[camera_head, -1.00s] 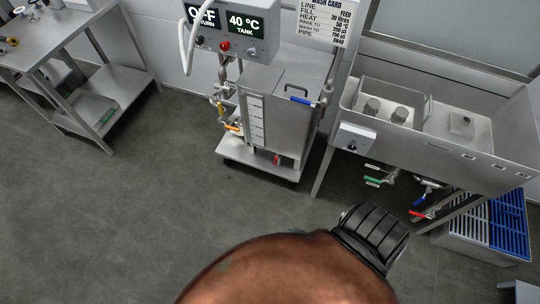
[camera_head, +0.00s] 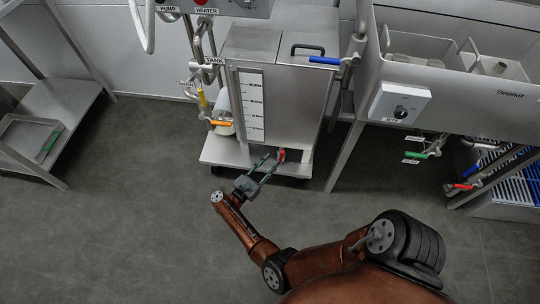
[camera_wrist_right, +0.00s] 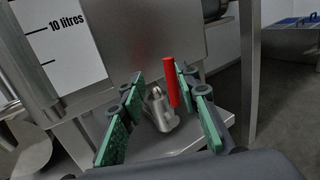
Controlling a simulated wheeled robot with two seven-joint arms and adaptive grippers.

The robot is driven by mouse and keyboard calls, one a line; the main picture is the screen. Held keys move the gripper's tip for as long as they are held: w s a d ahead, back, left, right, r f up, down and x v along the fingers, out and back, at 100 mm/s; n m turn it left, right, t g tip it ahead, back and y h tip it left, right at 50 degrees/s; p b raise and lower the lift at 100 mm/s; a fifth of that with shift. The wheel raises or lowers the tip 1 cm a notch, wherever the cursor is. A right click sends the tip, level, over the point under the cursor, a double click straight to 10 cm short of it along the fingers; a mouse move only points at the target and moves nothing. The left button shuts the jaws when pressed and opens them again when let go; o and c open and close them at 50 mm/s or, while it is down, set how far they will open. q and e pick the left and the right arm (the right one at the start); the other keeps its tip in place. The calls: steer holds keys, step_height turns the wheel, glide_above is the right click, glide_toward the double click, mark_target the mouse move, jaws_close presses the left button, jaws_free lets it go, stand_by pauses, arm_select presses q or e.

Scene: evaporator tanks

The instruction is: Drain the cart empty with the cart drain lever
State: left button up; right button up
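The steel cart (camera_head: 300,90) stands in the middle of the head view, with a white level scale on its front. A red lever (camera_head: 282,154), which looks like the drain lever, sits low under its tank. In the right wrist view the red lever (camera_wrist_right: 171,82) stands roughly upright beside a metal valve body (camera_wrist_right: 160,112). My right gripper (camera_head: 268,160) is open in front of it. In the wrist view the green-padded fingers (camera_wrist_right: 158,85) are on either side of the lever and valve, the lever closer to the right finger; contact cannot be told. My left gripper is not in view.
The cart's base shelf (camera_head: 225,152) lies under the valve. A sink bench (camera_head: 455,95) with green and red valve handles stands at right, a steel table (camera_head: 75,95) at left. The floor in front is clear.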

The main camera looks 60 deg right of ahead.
mark_target(281, 155)
steer(key=shift+m+g, duration=0.6)
steer(key=shift+m, duration=0.3)
steer(key=d, duration=0.2)
steer(key=s+d, duration=0.1)
steer(key=d, duration=0.1)
steer(key=s+d, duration=0.1)
steer(key=d, duration=0.2)
steer(key=shift+f+b, duration=0.35)
steer(key=shift+b, duration=0.05)
steer(key=shift+c, duration=0.2)
jaws_close()
